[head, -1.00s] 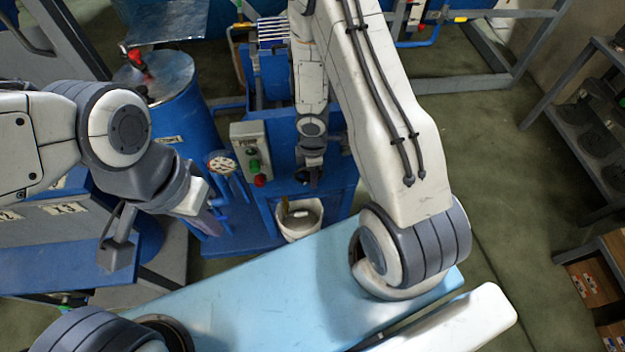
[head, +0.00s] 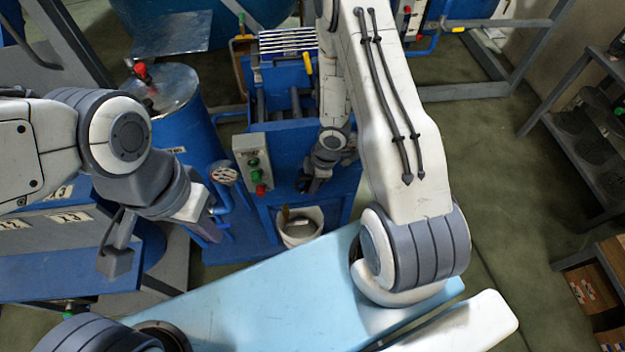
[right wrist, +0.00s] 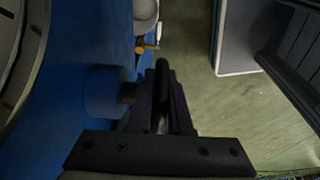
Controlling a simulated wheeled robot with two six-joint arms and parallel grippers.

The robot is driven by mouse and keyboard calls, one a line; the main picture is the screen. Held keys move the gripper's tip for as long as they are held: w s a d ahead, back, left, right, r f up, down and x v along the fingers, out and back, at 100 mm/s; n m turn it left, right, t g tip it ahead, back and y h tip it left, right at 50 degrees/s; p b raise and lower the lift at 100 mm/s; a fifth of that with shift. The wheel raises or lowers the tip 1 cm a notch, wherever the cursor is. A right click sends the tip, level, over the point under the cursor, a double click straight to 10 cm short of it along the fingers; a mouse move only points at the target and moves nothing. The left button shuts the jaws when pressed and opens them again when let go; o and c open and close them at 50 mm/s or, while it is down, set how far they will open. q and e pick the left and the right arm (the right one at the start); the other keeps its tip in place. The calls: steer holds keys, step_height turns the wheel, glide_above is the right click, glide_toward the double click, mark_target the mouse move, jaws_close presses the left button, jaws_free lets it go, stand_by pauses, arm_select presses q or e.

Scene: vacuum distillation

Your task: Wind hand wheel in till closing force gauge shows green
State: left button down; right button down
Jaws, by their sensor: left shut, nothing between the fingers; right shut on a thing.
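My right gripper (head: 308,185) is at the front of the blue press-like machine (head: 345,182), below my forearm. In the right wrist view its fingers (right wrist: 162,100) are shut on a slim black bar (right wrist: 162,75), which seems to be part of the hand wheel. The rest of the wheel is hidden or too dark to make out. A round pale dial (head: 224,174), perhaps the closing force gauge, stands left of the machine; its reading is too small to tell. My left gripper (head: 208,230) is shut and empty, below and left of that dial.
A grey control box (head: 243,143) with green and red buttons is on the machine's left. A white bucket (head: 300,238) stands below the machine's front. A blue drum (head: 190,130) is to the left. Open floor (head: 490,150) lies to the right, before a grey shelf (head: 580,120).

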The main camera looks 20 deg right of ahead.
stand_by(0.3)
steer(key=c, duration=0.8)
jaws_free()
steer(key=shift+c, duration=0.2)
steer(key=shift+r, duration=0.1)
steer(key=p+v, duration=0.5)
steer(key=v, duration=0.5)
steer(key=shift+d+r+p, duration=0.1)
steer(key=shift+d+p, duration=0.05)
steer(key=shift+p, duration=0.25)
